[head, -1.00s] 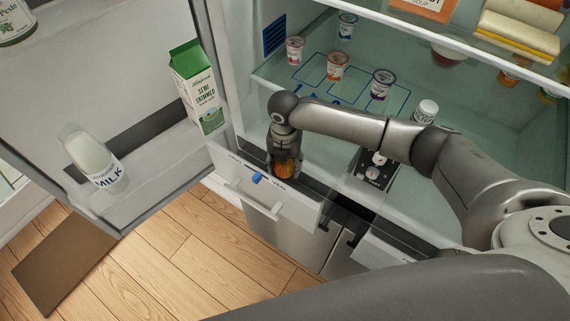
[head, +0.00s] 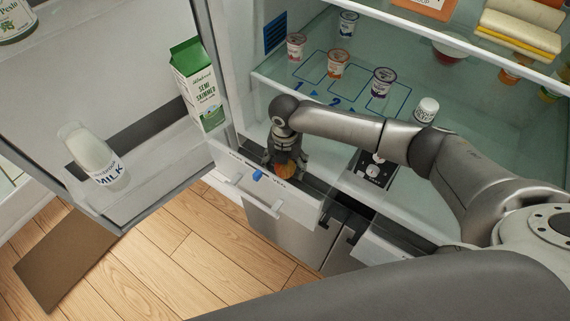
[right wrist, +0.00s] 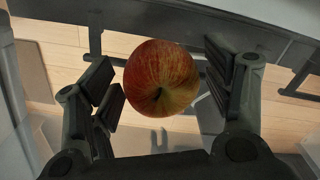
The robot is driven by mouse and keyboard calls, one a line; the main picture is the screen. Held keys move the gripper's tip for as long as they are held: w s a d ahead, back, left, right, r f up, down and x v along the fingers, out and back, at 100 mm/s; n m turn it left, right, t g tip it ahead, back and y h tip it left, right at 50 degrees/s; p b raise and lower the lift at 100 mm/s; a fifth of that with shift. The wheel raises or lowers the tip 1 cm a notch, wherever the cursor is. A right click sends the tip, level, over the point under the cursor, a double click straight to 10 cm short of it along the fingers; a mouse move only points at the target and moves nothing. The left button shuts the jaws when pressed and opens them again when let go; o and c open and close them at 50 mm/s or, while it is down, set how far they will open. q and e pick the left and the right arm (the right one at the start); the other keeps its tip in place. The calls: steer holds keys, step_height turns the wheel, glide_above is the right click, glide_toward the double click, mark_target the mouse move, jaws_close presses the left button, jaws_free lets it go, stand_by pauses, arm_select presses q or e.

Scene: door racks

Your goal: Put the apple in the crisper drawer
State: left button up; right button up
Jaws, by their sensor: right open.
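The red and yellow apple (head: 286,171) is in the pulled-out crisper drawer (head: 284,200), just behind its white front. In the right wrist view the apple (right wrist: 161,78) sits between the fingers, with a gap on each side. My right gripper (head: 287,164) points down over the apple. Its fingers are open around the fruit in the right wrist view (right wrist: 163,88). Whether the apple rests on the drawer floor is hard to tell. My left gripper is not in view.
A second drawer (head: 385,248) is at the right. The open fridge door (head: 110,90) at the left holds a milk bottle (head: 92,152) and a green and white carton (head: 198,85). Yogurt pots (head: 383,83) stand on the glass shelf behind my arm.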

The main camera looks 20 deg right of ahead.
step_height(320, 180, up, 12)
steer(key=b, duration=0.2)
steer(key=shift+r, duration=0.15)
